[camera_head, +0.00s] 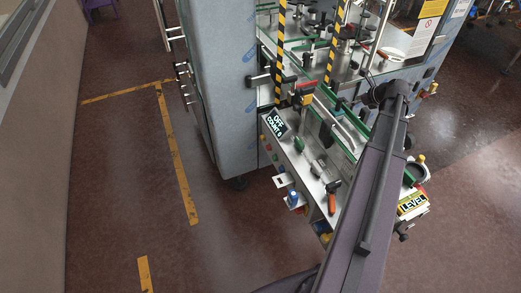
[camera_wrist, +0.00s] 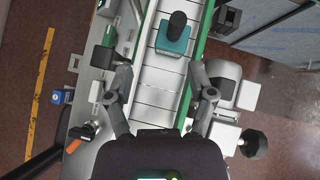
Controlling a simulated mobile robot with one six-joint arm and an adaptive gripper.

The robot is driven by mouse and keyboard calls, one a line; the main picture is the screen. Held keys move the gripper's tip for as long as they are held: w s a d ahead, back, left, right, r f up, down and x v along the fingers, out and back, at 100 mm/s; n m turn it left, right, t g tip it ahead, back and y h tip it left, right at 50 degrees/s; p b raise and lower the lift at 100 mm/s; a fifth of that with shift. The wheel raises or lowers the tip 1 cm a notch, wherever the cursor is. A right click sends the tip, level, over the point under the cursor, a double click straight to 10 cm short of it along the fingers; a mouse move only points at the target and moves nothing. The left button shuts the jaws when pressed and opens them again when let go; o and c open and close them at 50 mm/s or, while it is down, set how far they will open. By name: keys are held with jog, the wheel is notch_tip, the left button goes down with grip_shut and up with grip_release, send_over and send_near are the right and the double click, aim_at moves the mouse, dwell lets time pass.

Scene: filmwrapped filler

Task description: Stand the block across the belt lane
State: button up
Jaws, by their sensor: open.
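A teal block (camera_wrist: 172,39) with a dark rounded handle (camera_wrist: 177,21) is on the slatted belt lane (camera_wrist: 160,75) in the wrist view. It is near the top of the picture, between the lane's side rails, and covers much of the lane's width. My gripper (camera_wrist: 160,84) is open and empty above the belt, with one finger toward each side of the lane. The block lies beyond the fingertips, apart from them. In the head view the belt lane (camera_head: 343,137) is partly hidden by my arm, and I cannot make out the block or the fingertips.
A panel with an "OFF COUNT" display (camera_head: 275,125) and an orange-handled lever (camera_head: 332,194) flanks the lane. A yellow "LEVEL" sign (camera_head: 411,204) is on the other side. Striped posts (camera_head: 334,52) and a grey cabinet (camera_head: 222,80) stand behind. Floor at left is clear.

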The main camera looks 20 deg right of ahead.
jog(key=a+f+n+g, duration=0.25)
jog(key=a+n, duration=0.55)
jog(key=a, duration=0.5)
jog(key=a+f+n+g, duration=0.1)
jog(key=a+n+g, duration=0.2)
jog(key=a+n, duration=0.65)
jog(key=s+a+f+n+g+h, duration=0.1)
jog(key=s+a+n, duration=0.3)
jog(key=a+n, duration=0.3)
jog(key=s+a+f+n+g+h, duration=0.1)
jog(key=s+a+n, duration=0.4)
jog(key=a, duration=0.9)
jog(key=shift+n+g+h, duration=0.4)
jog(key=shift+n+g, duration=0.15)
jog(key=shift+n, duration=0.5)
